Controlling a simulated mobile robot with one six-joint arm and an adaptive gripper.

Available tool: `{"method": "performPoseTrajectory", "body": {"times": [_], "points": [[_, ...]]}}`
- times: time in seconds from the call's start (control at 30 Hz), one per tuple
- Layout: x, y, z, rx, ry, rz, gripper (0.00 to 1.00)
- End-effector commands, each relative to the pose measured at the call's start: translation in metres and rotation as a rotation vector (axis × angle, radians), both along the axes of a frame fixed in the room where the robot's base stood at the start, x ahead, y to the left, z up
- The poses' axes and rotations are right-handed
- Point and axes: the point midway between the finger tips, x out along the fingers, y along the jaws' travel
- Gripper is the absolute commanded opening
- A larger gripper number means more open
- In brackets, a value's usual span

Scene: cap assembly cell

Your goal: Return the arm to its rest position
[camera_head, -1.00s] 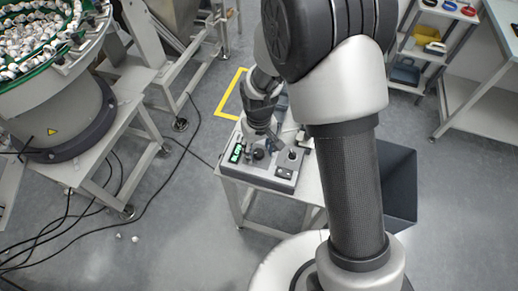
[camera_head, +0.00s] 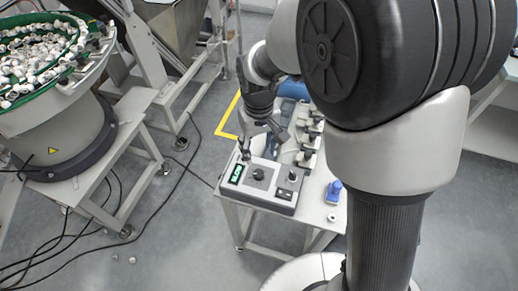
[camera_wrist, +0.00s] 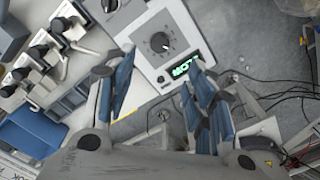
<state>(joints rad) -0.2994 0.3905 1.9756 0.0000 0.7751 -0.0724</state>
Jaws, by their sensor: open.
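My gripper (camera_head: 264,138) is above the back edge of a small control box (camera_head: 262,185) in the head view. Its fingers are spread and nothing is between them. In the wrist view the blue-padded fingers of my gripper (camera_wrist: 160,82) stand apart, with the grey control box (camera_wrist: 160,45), its black knob and its lit green display beyond them. My arm is bent over the bench, and its large elbow fills the right of the head view. The wrist view does not show whether the fingers touch the box; they appear apart from it.
A blue object (camera_head: 334,190) sits near the bench's right edge. A feeder bowl (camera_head: 50,60) full of caps is at the left. Cables (camera_head: 85,215) lie on the floor.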

Motion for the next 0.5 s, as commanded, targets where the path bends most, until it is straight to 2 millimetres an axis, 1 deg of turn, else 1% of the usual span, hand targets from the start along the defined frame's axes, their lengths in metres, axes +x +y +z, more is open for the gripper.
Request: {"method": "performPoseTrajectory", "body": {"times": [0.33, 0.37, 0.43, 0.47, 0.5], "points": [[0.0, -0.001, 0.002, 0.001, -0.003, -0.002, 0.49], [-0.001, -0.002, 0.005, 0.002, -0.007, -0.005, 0.49], [-0.004, -0.008, 0.017, 0.006, -0.022, -0.018, 0.49], [-0.007, -0.012, 0.024, 0.009, -0.032, -0.027, 0.49], [-0.011, -0.018, 0.036, 0.014, -0.047, -0.041, 0.49]]}}
